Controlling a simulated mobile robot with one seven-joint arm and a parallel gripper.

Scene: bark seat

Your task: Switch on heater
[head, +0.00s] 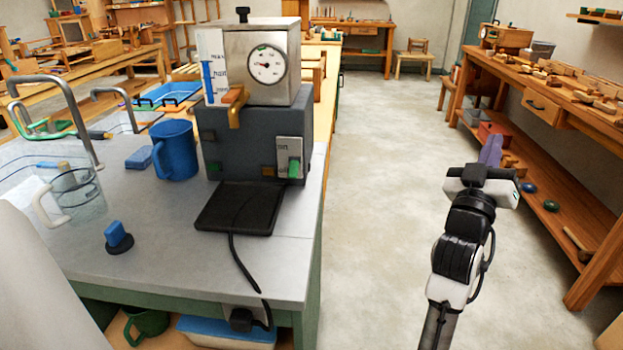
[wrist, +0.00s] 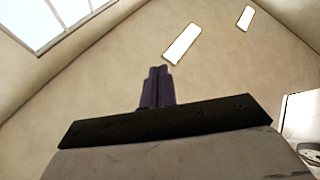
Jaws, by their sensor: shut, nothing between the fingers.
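The heater (head: 250,120) stands on the grey counter (head: 160,245); it has a metal upper box with a round gauge (head: 266,65) and a dark grey base. A white switch plate (head: 289,150) is on the base's right front, with small lettering that looks like "ON" near its top. A green switch lever (head: 294,168) sits low on that plate. My gripper (head: 490,150) is raised over the aisle, well to the right of the heater and apart from it. Its purple fingers are together and empty; they point at the ceiling in the wrist view (wrist: 158,85).
An orange tap (head: 235,105) juts from the heater above a black tray (head: 240,208), with a cord (head: 240,265) over the counter edge. A blue mug (head: 175,150) stands left of the heater. The floor aisle (head: 380,200) is clear; a wooden workbench (head: 550,100) lines the right.

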